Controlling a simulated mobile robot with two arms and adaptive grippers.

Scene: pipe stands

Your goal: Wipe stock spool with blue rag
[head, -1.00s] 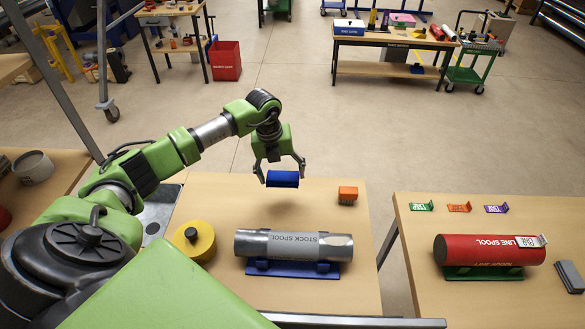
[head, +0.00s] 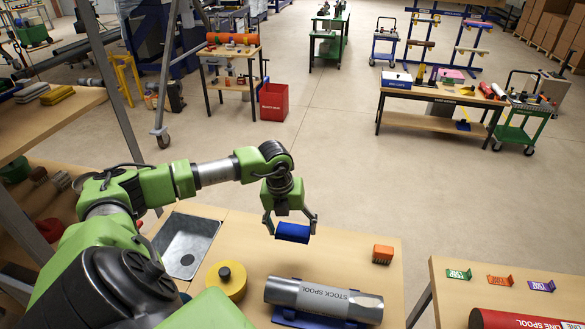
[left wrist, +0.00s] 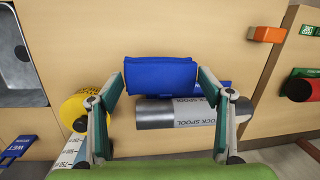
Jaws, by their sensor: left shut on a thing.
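The stock spool (head: 323,299) is a grey metal pipe with a light band lettered STOCK SPOOL. It lies level on a blue stand (head: 299,319) on the wooden bench, and it also shows in the left wrist view (left wrist: 155,114). My left gripper (head: 292,233) is shut on the folded blue rag (head: 293,232) and holds it above the bench, beyond the spool. In the left wrist view the rag (left wrist: 160,73) sits between the fingertips, apart from the spool. My right gripper is not in view.
A yellow round object (head: 226,281) stands left of the spool, beside a metal basin (head: 186,244). An orange brush-like block (head: 382,254) sits at the bench's right back. A red line spool (head: 520,318) lies on the separate right bench, across a gap.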

